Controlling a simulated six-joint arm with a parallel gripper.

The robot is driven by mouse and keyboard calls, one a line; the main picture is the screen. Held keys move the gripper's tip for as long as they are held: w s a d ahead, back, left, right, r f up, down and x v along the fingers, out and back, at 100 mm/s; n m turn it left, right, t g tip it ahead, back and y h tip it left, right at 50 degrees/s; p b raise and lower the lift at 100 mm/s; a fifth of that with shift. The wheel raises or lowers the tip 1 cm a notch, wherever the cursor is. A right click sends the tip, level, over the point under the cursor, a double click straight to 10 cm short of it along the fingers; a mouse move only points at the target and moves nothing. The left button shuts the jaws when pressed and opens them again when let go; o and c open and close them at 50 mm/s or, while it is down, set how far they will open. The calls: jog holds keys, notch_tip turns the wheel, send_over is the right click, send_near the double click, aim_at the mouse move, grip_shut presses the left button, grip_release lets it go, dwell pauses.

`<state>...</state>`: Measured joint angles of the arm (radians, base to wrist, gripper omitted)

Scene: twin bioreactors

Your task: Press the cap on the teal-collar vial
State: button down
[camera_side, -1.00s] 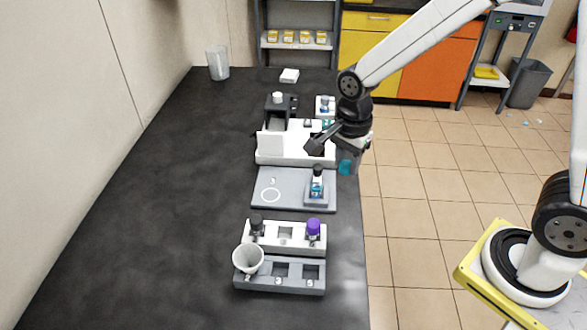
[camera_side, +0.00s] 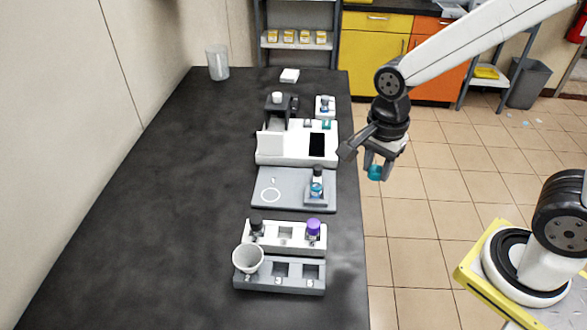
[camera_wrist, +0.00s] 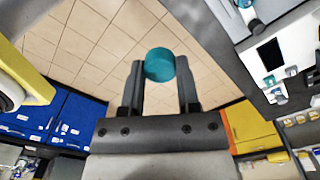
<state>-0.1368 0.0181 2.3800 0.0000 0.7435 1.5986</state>
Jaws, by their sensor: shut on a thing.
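My gripper (camera_side: 374,168) is shut on a teal cap (camera_side: 374,173) and holds it in the air beyond the table's right edge, over the tiled floor. In the wrist view the teal cap (camera_wrist: 160,65) sits between the two fingertips. A small vial (camera_side: 317,184) with a teal-blue band and a dark upper part stands upright in a grey holder on the grey plate (camera_side: 285,200). It is left of my gripper and slightly lower in the picture, well apart from it. I cannot clearly make out its collar.
A white station (camera_side: 270,157) with a dark panel stands behind the plate. Another vial (camera_side: 325,104) stands farther back. In front are a white rack (camera_side: 270,244) with a purple-capped vial (camera_side: 313,228), a grey rack (camera_side: 265,283) and a white cup (camera_side: 248,259). The table's left side is clear.

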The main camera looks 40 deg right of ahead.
jog(key=shift+w, duration=0.15)
dwell(0.3)
jog(key=shift+w+a+f, duration=0.1)
jog(key=shift+w, duration=0.4)
send_over(316, 183)
notch_tip(316, 183, down, 5)
jog(key=shift+f, duration=0.15)
jog(key=shift+f, duration=3)
jog(key=shift+f, duration=0.2)
dwell(0.5)
grip_release()
jog(key=shift+r, duration=0.15)
